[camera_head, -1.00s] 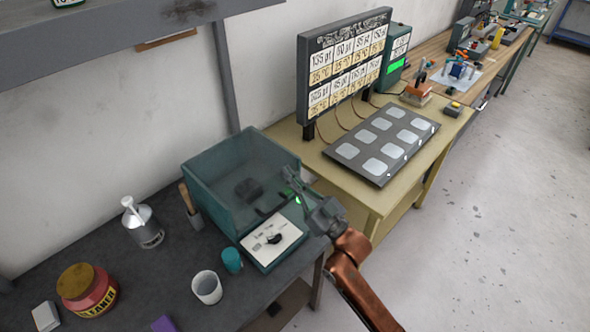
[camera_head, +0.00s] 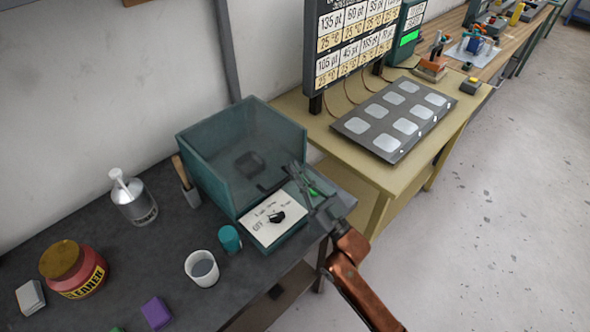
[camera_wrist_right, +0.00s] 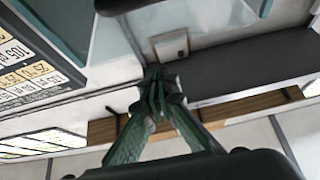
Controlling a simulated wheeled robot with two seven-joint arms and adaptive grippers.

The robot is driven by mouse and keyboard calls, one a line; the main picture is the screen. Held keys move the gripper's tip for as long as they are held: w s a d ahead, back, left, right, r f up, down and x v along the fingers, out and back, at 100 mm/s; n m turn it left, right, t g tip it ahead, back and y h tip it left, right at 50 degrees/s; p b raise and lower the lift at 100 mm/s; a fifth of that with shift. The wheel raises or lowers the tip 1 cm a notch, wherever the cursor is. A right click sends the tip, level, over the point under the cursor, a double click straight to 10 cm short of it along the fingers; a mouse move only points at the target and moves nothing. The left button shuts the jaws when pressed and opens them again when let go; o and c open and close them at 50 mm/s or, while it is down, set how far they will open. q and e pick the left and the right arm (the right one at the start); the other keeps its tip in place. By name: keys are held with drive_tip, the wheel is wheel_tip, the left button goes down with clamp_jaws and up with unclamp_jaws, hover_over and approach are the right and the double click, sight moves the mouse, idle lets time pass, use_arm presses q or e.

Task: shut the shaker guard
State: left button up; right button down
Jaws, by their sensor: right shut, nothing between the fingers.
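The shaker guard (camera_head: 215,175) is a see-through teal box on the dark bench, in the middle of the head view. I cannot tell surely whether the guard is fully shut. The control box (camera_head: 272,220), with a pale face, a black knob and a green light, sits at its near right side. My right gripper (camera_head: 299,178) is shut and empty, above the control box by the guard's right front edge; contact is unclear. Its shut fingers (camera_wrist_right: 160,88) also show in the right wrist view. My left gripper is not in view.
A yellow table (camera_head: 365,175) with a grey panel stands at right.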

drive_tip(key=shift+d+f, duration=0.1)
drive_tip(key=s+d, duration=0.8)
drive_tip(key=s, duration=0.1)
drive_tip(key=shift+s+d+f, duration=0.2)
drive_tip(key=shift+s+d, duration=0.1)
drive_tip(key=shift+f, duration=0.1)
